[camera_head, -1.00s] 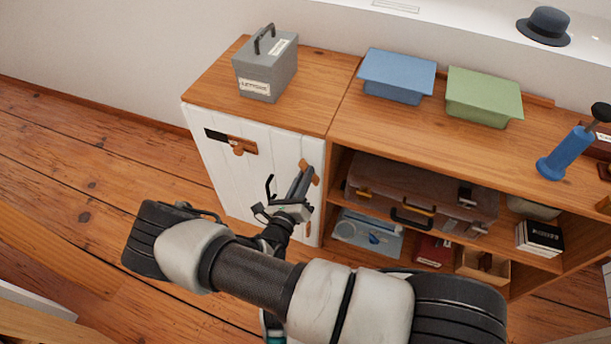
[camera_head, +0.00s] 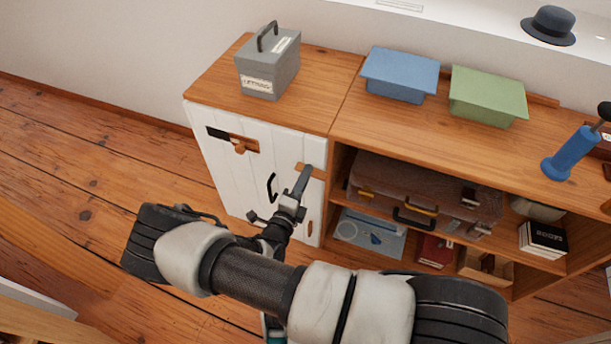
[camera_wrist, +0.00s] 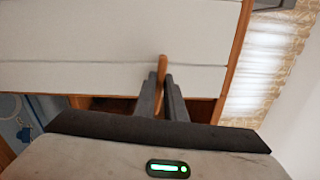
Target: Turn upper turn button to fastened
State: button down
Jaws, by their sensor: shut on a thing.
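The upper turn button (camera_head: 318,173) is a small wooden bar near the upper right edge of the white cabinet door. It lies roughly level, reaching across the door edge toward the cabinet frame. My gripper (camera_head: 305,172) is shut on it, and the fingers hide part of it in the head view. In the wrist view the button (camera_wrist: 162,63) shows edge-on between the two fingertips (camera_wrist: 162,78). The white door (camera_head: 240,170) stands closed, with a black handle (camera_head: 271,187) left of my gripper.
A lower wooden turn button (camera_head: 310,228) stands upright near the door's lower right. A wooden latch with a dark plate (camera_head: 232,140) is at the upper left. Open shelves with a suitcase (camera_head: 420,187) lie to the right. A grey box (camera_head: 268,72) stands on top.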

jog(key=shift+f+n, duration=0.1)
jog(key=shift+n, duration=0.5)
jog(key=c, duration=1.8)
grip_release()
jog(key=p+v, duration=0.1)
jog(key=v, duration=1.6)
jog(key=shift+s+a+p, duration=0.1)
jog(key=shift+s+p, duration=0.15)
jog(key=shift+p, duration=0.15)
